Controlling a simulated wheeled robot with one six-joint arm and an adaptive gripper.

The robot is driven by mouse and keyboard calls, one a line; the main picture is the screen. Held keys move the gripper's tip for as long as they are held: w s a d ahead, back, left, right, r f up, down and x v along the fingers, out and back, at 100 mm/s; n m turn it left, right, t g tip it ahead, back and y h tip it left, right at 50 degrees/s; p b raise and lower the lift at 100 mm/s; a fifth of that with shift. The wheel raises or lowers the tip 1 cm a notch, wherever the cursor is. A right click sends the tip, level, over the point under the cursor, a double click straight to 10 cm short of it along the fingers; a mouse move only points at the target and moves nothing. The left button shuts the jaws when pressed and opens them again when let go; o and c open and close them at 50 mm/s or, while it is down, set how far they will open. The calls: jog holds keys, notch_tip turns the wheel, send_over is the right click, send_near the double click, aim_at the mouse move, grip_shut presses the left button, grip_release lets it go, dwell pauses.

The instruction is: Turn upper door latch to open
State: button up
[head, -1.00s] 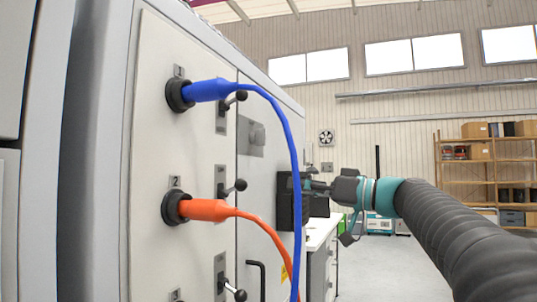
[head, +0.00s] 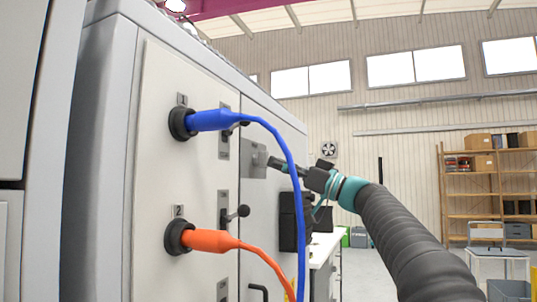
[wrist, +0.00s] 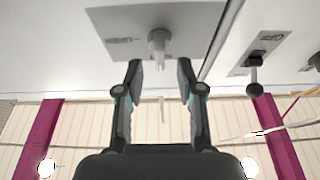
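The upper door latch (head: 261,158) is a small grey knob on a grey plate, on the cabinet's right door. In the wrist view the latch (wrist: 158,42) stands out from its plate (wrist: 110,22), just beyond the fingertips and centred between them. My gripper (wrist: 160,72) is open, with one finger on each side and a gap between them. In the head view my gripper (head: 277,164) is close to the latch, with the blue cable crossing in front of it. Contact with the latch cannot be told.
A blue cable (head: 283,137) and an orange cable (head: 262,256) hang from sockets left of the door. A black ball-ended lever (wrist: 254,88) is right of the latch in the wrist view. A black box (head: 291,222) sits below my gripper. Shelves (head: 497,180) stand far right.

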aim_at(262, 160)
jog(key=shift+p+x, duration=0.5)
jog(key=shift+x, duration=1.45)
jog(key=shift+c, duration=0.2)
grip_shut()
